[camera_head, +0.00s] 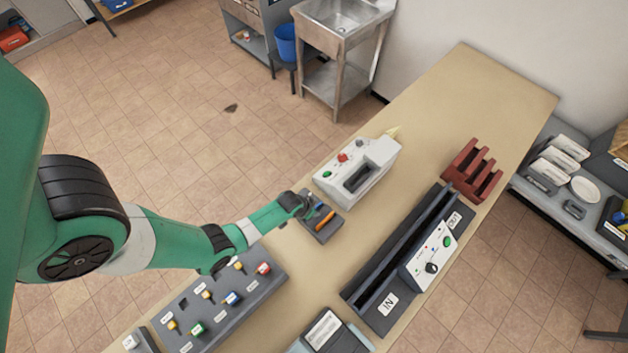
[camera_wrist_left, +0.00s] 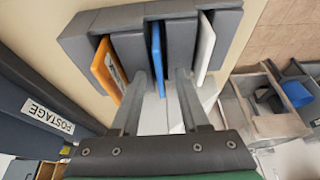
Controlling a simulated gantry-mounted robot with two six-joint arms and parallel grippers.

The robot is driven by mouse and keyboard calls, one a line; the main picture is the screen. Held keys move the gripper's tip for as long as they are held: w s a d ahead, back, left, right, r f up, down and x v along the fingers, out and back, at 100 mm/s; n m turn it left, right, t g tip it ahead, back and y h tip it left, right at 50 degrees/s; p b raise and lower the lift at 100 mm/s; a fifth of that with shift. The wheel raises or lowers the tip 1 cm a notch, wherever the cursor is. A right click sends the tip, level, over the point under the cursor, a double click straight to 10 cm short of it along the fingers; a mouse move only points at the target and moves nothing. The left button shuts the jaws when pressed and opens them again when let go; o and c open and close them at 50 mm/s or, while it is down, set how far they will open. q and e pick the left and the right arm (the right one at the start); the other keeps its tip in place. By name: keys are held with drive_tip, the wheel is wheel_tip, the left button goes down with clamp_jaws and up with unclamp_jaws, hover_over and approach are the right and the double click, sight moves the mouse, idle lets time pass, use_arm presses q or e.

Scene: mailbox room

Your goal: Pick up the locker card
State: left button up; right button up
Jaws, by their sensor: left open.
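A small grey card holder (camera_head: 318,232) lies on the beige table beside the white button machine. In the left wrist view the holder (camera_wrist_left: 82,22) has slots with an orange card (camera_wrist_left: 106,72), a blue card (camera_wrist_left: 158,45) and a white card (camera_wrist_left: 205,48) standing in them. The orange card bears a small label that I cannot read. I cannot tell which is the locker card. My left gripper (camera_head: 302,206) is at the holder. In the wrist view its open fingers (camera_wrist_left: 165,76) show on either side of the blue card; contact is unclear. My right gripper is not in view.
The white machine (camera_head: 383,155) stands just behind the holder. A key board (camera_head: 262,291) with several coloured keys is in front, and a long dark machine (camera_head: 355,282) lies to the right. A red rack (camera_head: 462,172) stands farther back. The table's far end is clear.

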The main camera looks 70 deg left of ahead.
use_arm(q)
drive_tip(key=shift+d+f, duration=0.1)
drive_tip(key=c, duration=0.6)
clamp_jaws()
